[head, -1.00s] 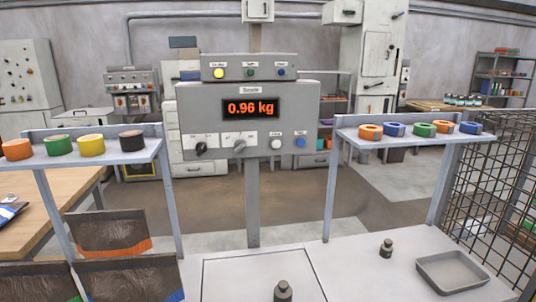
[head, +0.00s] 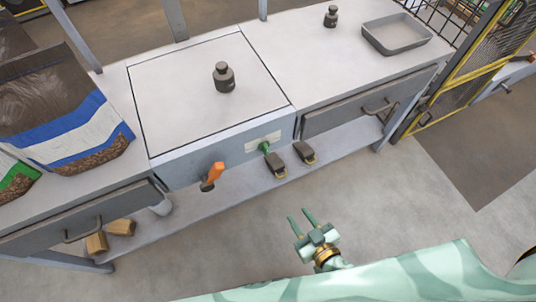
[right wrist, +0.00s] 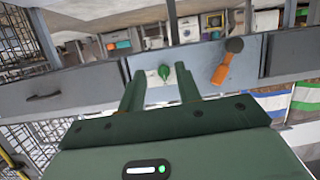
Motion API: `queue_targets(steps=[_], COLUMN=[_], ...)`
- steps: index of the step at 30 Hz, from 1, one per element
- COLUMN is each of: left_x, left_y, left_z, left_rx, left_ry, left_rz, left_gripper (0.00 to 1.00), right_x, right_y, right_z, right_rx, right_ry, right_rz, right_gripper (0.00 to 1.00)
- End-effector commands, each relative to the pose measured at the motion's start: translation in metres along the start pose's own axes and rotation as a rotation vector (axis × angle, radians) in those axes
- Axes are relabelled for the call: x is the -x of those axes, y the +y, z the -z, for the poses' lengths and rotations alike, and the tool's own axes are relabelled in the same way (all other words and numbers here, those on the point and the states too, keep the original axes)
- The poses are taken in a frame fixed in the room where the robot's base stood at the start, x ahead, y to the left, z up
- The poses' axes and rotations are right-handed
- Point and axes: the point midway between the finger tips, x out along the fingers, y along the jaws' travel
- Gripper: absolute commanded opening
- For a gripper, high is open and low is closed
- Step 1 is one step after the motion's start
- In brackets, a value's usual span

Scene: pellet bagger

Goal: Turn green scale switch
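The green scale switch (head: 264,147) sits on a pale plate on the front face of the scale (head: 165,104). It also shows in the right wrist view (right wrist: 164,72), between the two fingers as seen from there. My right gripper (head: 301,217) is open and empty, in front of the bench and apart from the switch. Its fingers point toward the scale front, and in the right wrist view the fingertips (right wrist: 159,85) stand apart. A dark weight (head: 223,79) stands upright on the scale. My left gripper is not in view.
An orange-handled lever (head: 212,175) projects from the scale front, left of the switch. A drawer (head: 345,112) is to the right, and a pellet bag (head: 75,125) to the left. Bare floor lies in front.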

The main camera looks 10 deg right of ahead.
Motion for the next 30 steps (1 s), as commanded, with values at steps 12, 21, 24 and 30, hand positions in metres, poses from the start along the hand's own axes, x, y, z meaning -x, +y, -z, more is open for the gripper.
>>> queue_targets(steps=[12, 21, 24, 30], left_x=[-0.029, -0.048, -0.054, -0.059], left_y=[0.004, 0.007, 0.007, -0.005], left_z=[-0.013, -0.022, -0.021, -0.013], left_rx=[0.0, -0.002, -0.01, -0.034], left_ry=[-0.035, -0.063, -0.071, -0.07], left_rz=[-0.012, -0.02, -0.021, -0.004], left_gripper=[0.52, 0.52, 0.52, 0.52], right_x=[-0.042, -0.115, -0.137, -0.164], right_y=[0.004, 0.009, 0.01, 0.011], right_z=[0.072, 0.092, 0.098, 0.108], right_rx=[-0.053, -0.054, -0.054, -0.054], right_ry=[0.313, 0.308, 0.307, 0.306], right_rz=[-0.047, -0.047, -0.047, -0.047], right_gripper=[0.34, 0.34, 0.34, 0.34])
